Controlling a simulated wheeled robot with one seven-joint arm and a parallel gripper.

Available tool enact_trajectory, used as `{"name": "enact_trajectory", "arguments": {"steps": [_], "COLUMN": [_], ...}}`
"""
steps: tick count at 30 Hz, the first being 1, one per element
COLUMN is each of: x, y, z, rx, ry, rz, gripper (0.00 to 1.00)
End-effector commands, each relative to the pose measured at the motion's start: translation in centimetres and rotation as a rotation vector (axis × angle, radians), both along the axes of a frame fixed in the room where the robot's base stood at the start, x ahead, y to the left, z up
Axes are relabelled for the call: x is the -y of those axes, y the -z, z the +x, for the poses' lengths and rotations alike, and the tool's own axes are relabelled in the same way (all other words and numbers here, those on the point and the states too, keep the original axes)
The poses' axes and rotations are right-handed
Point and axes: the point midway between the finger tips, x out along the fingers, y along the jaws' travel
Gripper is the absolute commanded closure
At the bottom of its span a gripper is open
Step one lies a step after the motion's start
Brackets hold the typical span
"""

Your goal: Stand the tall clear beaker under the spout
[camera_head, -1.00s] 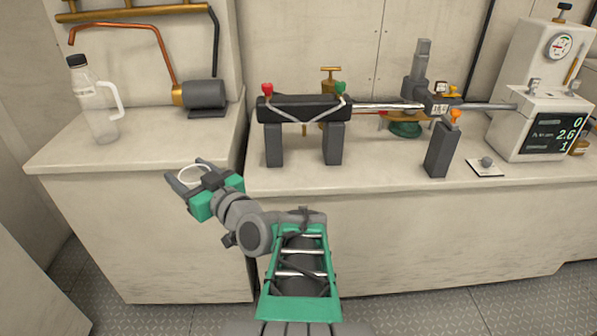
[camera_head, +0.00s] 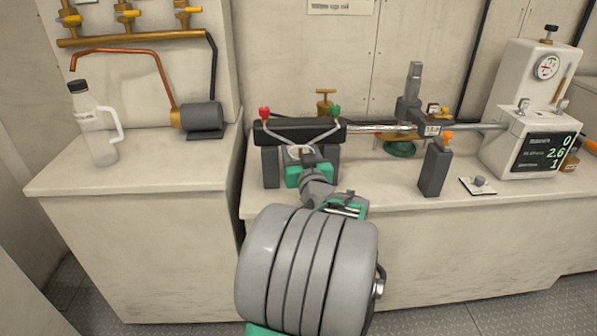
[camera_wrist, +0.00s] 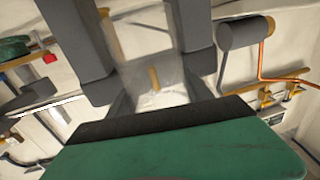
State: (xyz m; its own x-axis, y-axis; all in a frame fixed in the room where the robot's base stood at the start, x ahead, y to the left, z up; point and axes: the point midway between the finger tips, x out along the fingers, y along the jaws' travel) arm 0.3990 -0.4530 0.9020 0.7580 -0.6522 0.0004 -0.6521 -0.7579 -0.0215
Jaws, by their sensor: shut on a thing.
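My gripper (camera_head: 300,158) is in front of the black cylinder on the middle bench. It is shut on the clear beaker, whose pale round rim (camera_head: 300,149) shows in the head view. In the wrist view the see-through beaker (camera_wrist: 148,50) is between the two grey fingers, with a brass thing showing through it. The beaker's lower part is hidden in the head view. The copper spout (camera_head: 72,64) bends down at the far left, well away from my gripper. It also shows in the wrist view (camera_wrist: 262,62).
A clear handled bottle (camera_head: 98,135) with a black cap stands on the left bench near the spout's end. A grey motor (camera_head: 203,117) is right of it. Right of my gripper are a grey post (camera_head: 435,170) and a white gauge machine (camera_head: 530,120). The left bench's front is clear.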

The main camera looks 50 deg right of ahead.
Motion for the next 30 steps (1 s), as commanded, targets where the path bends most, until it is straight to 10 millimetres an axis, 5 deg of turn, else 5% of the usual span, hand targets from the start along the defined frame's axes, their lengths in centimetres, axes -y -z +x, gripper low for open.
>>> {"name": "enact_trajectory", "arguments": {"steps": [3,11,15,28,29,30], "x": [1.3,2.7,2.7,2.7,2.7,2.7], "y": [2.6,4.6,7.3,7.9,7.8,7.7], "z": [1.2,2.4,2.3,2.3,2.3,2.3], "rx": [-0.002,-0.001,-0.001,0.0,0.0,0.0], "ry": [-0.001,-0.001,0.001,0.0,0.0,0.0], "rz": [0.004,0.001,0.003,-0.001,0.0,0.0], "gripper": [0.86,0.86,0.86,0.86,0.39,0.36]}}
